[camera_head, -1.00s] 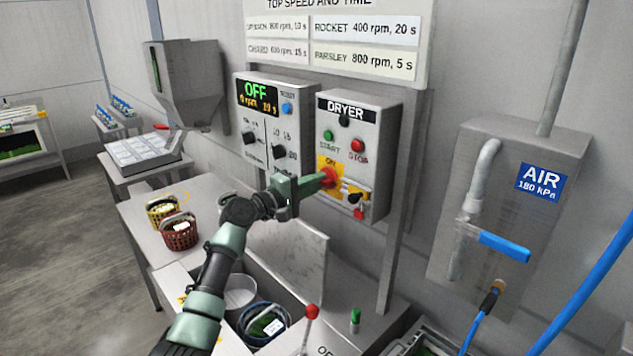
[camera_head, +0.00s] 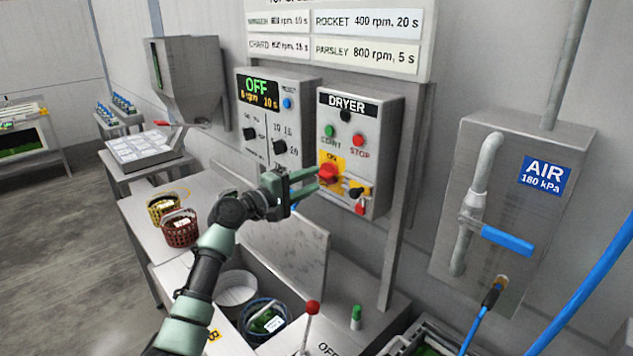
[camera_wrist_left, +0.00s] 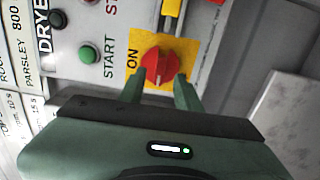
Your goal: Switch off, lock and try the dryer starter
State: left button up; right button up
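The dryer starter (camera_head: 379,133) is a grey wall box with a green START button (camera_head: 329,131) and a red STOP button (camera_head: 358,141). Below them is a red rotary handle (camera_head: 329,174) on a yellow plate (camera_head: 339,159) marked ON. The handle also shows in the left wrist view (camera_wrist_left: 160,70); I cannot tell its exact setting. My left gripper (camera_head: 311,181) is open, its fingers (camera_wrist_left: 159,92) apart and pointing at the handle from just in front. A yellow-and-black part (camera_head: 357,191) and a red piece (camera_head: 360,208) are right of the handle. My right gripper is not in view.
A speed display panel (camera_head: 272,95) reading OFF is left of the starter. An air box (camera_head: 530,215) with a blue lever (camera_head: 508,241) is on the right. Below are a red-knobbed lever (camera_head: 312,308), a green-capped item (camera_head: 356,318) and a basket (camera_head: 284,325).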

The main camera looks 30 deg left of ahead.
pick_arm(q)
jog(key=b+v, duration=0.1)
jog(key=v, duration=0.4)
jog(key=shift+s+a, duration=0.1)
dwell(0.4)
